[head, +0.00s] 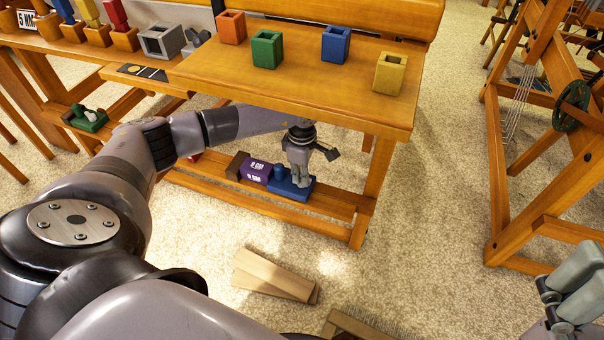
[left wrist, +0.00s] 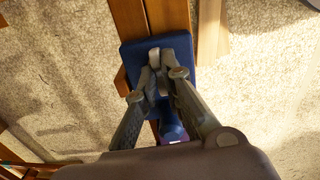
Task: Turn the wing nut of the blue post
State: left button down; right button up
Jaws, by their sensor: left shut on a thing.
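The blue post's flat base (head: 309,187) rests on the low wooden shelf of the table, with a short blue upright (head: 279,172) at its left. My left gripper (head: 300,182) reaches down over the base from above. In the left wrist view, its fingers (left wrist: 160,82) are closed over the blue base (left wrist: 132,52), around a small pale grey piece (left wrist: 154,58) that looks like the wing nut. The fingers hide most of it. My right gripper (head: 574,285) is at the lower right, away from the post; its finger opening is unclear.
A purple block (head: 256,171) lies left of the post on the shelf (head: 325,210). The tabletop (head: 310,88) overhangs my left arm and carries orange, green, blue and yellow boxes. Wooden boards (head: 272,278) lie on the carpet. A loom frame (head: 497,165) stands at right.

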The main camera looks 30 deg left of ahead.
pick_arm(q)
jog(key=c, duration=1.7)
grip_release()
jog(key=shift+r, duration=0.15)
notch_tip(320, 180, up, 7)
jog(key=shift+r, duration=0.15)
